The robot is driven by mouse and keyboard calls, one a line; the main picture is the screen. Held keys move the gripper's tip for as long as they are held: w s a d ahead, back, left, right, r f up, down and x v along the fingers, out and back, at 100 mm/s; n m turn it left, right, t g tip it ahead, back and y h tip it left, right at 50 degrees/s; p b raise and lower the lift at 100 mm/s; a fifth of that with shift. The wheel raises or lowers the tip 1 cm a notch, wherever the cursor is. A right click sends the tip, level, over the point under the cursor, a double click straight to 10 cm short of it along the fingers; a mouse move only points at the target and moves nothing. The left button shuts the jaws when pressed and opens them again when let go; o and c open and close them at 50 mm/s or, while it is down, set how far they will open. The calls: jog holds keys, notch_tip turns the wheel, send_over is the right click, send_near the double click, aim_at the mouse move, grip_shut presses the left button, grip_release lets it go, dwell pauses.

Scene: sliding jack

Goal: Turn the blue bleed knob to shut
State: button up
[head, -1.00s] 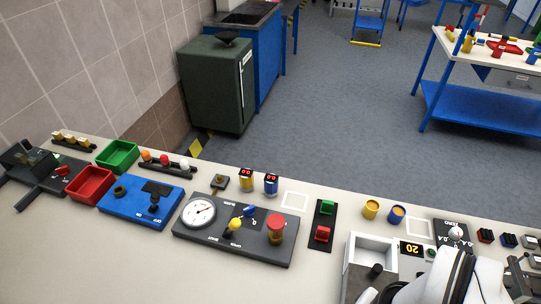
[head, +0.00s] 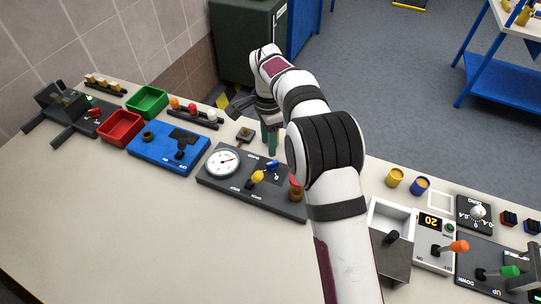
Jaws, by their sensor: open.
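The blue bleed knob (head: 272,166) sits on the dark panel (head: 240,196), to the right of a round white gauge (head: 223,162) and close to a yellow knob (head: 257,176). A red knob (head: 296,187) at the panel's right end is partly covered by my arm. My gripper (head: 269,151) points down with greenish fingers, just behind the blue knob in the picture. It is open, and it appears above the knob; I cannot tell whether it touches it. The knob's exact angle is too small to read.
A blue panel (head: 165,153) with a dark knob stands to the left. A brown knob on a small base (head: 245,134) is close left of the gripper. My arm hides the panel's right side and the items behind it. The front-left bench top (head: 100,220) is clear.

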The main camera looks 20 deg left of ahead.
aim_at(269, 164)
notch_tip(269, 164, down, 8)
jog(key=shift+f, duration=0.1)
grip_shut()
dwell(0.4)
